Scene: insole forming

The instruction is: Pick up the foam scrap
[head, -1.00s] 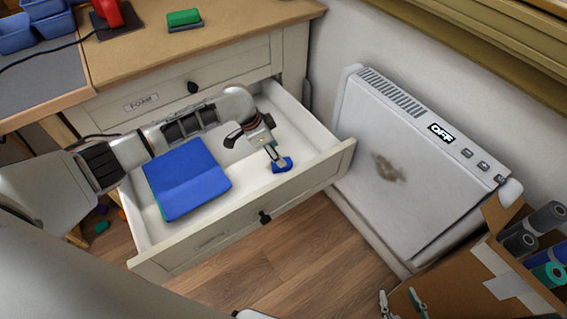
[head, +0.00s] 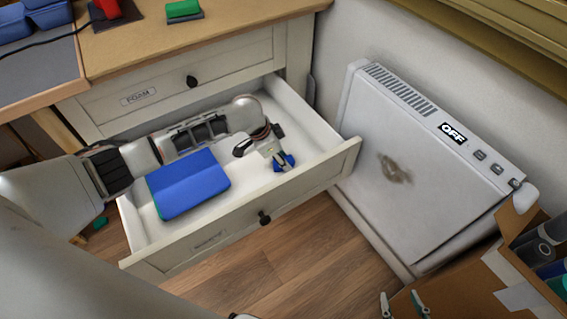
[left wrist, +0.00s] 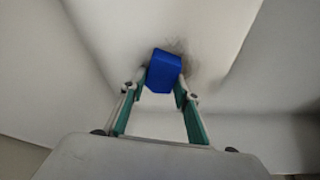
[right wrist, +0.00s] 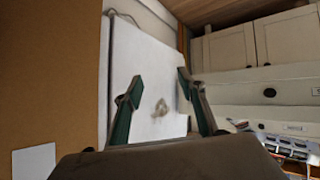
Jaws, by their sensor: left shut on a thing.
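The foam scrap is a small blue piece; in the left wrist view the foam scrap (left wrist: 164,70) sits between the fingertips. My left gripper (head: 283,162) is inside the open drawer, toward its right end, shut on the scrap. Its fingers show on both sides of the scrap in the left wrist view (left wrist: 160,92). In the head view the fingers partly hide the scrap. My right gripper (head: 404,304) is at the bottom edge of the head view, outside the drawer. Its fingers are apart and empty in the right wrist view (right wrist: 157,85).
A blue foam sheet (head: 190,186) lies in the left part of the open drawer (head: 240,222). A white panel unit marked OFF (head: 410,160) leans at the wall to the right. A cardboard box (head: 475,285) with rolls stands at the lower right. A closed FOAM drawer (head: 165,92) is above.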

